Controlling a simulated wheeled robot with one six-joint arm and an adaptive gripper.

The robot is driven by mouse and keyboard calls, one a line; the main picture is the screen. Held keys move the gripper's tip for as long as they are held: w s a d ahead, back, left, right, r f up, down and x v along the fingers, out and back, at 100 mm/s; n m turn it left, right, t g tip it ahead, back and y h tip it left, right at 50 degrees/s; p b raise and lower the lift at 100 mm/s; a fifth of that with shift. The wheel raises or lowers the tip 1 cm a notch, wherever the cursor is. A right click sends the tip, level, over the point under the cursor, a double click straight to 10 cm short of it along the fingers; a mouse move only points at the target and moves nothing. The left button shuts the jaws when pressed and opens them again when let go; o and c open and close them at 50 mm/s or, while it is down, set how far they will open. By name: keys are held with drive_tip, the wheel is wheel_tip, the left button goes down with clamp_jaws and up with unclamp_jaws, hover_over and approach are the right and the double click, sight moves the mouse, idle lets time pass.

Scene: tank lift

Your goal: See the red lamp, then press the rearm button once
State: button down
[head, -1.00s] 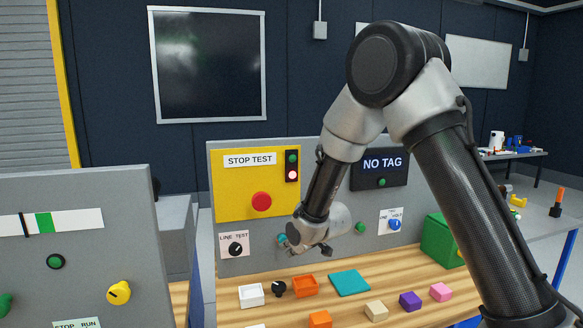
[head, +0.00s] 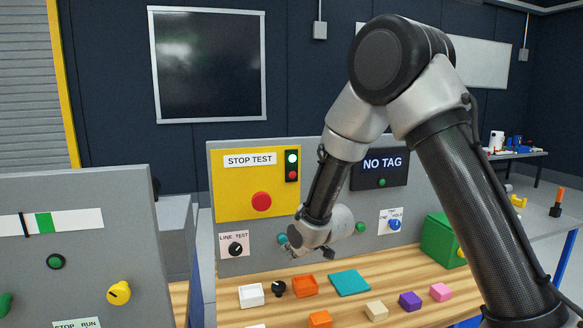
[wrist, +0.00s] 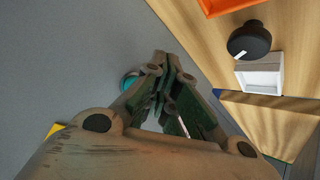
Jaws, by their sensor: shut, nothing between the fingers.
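The lamp unit on the yellow STOP TEST panel (head: 228,185) has its upper green lamp (head: 292,159) lit bright and its lower red lamp (head: 292,175) dark. A large red button (head: 261,203) sits below. A teal button (head: 282,239) is on the grey board left of my gripper (head: 308,253); no label on it is readable. In the wrist view the teal button (wrist: 129,80) is partly hidden behind my shut, empty fingers (wrist: 168,72). Contact cannot be told. A green button (head: 361,227) is right of my gripper. I see no readable rearm label.
A LINE TEST knob (head: 235,249) is left of the teal button, and a blue knob (head: 394,225) is at the right. Several blocks and trays, including an orange tray (head: 304,286) and a teal plate (head: 349,282), lie on the wooden bench below.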

drive_tip(key=shift+s+d, duration=0.2)
drive_tip(key=shift+s, duration=0.8)
drive_tip(key=shift+s+d, duration=0.2)
drive_tip(key=shift+s, duration=0.75)
drive_tip(key=shift+s+d, duration=0.2)
drive_tip(key=shift+s, duration=0.8)
drive_tip(key=s+d+r+m+g+h, duration=0.15)
drive_tip(key=s+d+r, duration=0.25)
drive_tip(key=d+r, duration=0.4)
drive_tip(key=s+d+r+m+h, duration=0.1)
drive_tip(key=s+d+r+m, duration=0.25)
drive_tip(key=d+r, duration=0.4)
drive_tip(key=s+d+r+m+g+h, duration=0.1)
drive_tip(key=s+d+r+m, duration=0.1)
drive_tip(key=s+d, duration=0.5)
drive_tip(key=s+d+r+m+g+h, duration=0.1)
drive_tip(key=s+d, duration=0.5)
drive_tip(key=s, duration=0.9)
drive_tip(key=shift+d+r+m, duration=0.35)
drive_tip(key=shift+r+m, duration=0.55)
drive_tip(key=shift+r, duration=0.05)
